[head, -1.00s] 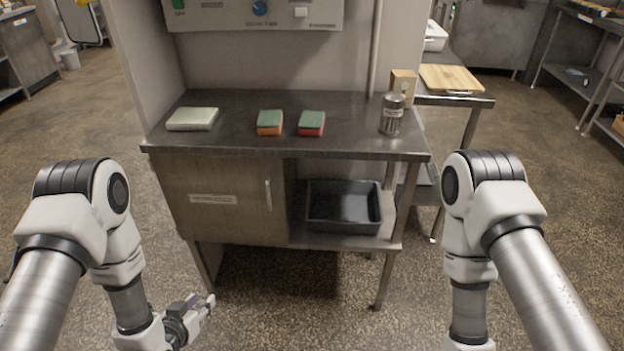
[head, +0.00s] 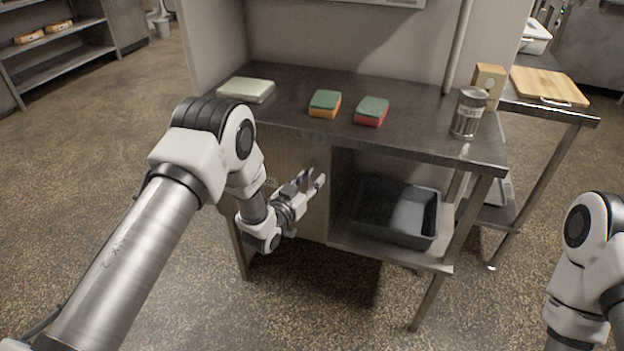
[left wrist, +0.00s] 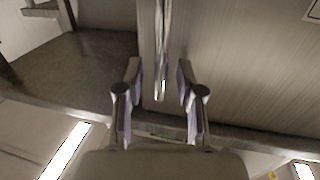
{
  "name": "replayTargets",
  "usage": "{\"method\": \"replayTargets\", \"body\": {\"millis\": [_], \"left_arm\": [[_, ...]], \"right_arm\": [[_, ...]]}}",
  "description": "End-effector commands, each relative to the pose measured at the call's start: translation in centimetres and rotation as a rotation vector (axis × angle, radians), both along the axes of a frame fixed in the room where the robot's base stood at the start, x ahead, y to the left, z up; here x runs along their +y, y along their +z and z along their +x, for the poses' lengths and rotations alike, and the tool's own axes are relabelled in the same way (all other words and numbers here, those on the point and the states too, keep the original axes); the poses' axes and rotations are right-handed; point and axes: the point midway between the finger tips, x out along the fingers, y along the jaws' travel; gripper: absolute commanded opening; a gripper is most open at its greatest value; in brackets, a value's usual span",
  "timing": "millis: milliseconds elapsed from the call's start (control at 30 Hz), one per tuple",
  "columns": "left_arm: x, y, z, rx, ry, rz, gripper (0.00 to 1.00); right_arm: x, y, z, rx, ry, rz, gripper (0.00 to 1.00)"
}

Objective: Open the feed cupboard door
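The feed cupboard door (head: 290,150) is the grey metal panel under the left part of the steel counter, and it looks shut. My left arm and gripper hide part of it in the head view. Its upright bar handle (left wrist: 162,50) shows in the left wrist view, close to the door's edge; the gripper hides it in the head view. My left gripper (head: 312,181) is open in front of the door. In the left wrist view its fingers (left wrist: 158,72) stand on either side of the handle's line, with a gap on both sides. My right gripper is out of view.
The counter (head: 300,72) holds a pale box (head: 246,90), two sponges (head: 325,103) (head: 371,111) and a can (head: 468,112). A dark tray (head: 400,212) sits on the open shelf right of the door. The floor in front is clear.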

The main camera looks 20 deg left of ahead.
Motion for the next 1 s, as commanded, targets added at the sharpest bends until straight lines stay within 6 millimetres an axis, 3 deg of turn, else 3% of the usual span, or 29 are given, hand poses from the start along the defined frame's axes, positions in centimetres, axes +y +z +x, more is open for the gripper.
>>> {"method": "replayTargets", "body": {"millis": [267, 367, 400, 767, 1000], "left_arm": [[-0.1, 0.0, 0.4, 0.001, 0.000, 0.000, 0.37], [-0.1, 0.0, 0.4, 0.001, 0.000, 0.000, 0.02], [-0.1, 0.0, 0.4, 0.001, 0.000, 0.000, 0.00], [0.0, 0.1, -0.1, 0.002, -0.013, -0.001, 0.00], [0.6, 0.2, -2.8, 0.004, -0.096, -0.001, 0.00]], "right_arm": [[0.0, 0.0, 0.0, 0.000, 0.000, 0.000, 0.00], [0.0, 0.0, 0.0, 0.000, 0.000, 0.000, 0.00], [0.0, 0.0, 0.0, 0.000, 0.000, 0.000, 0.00], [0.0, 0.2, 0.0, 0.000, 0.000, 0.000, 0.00], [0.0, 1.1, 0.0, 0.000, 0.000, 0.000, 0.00]]}}
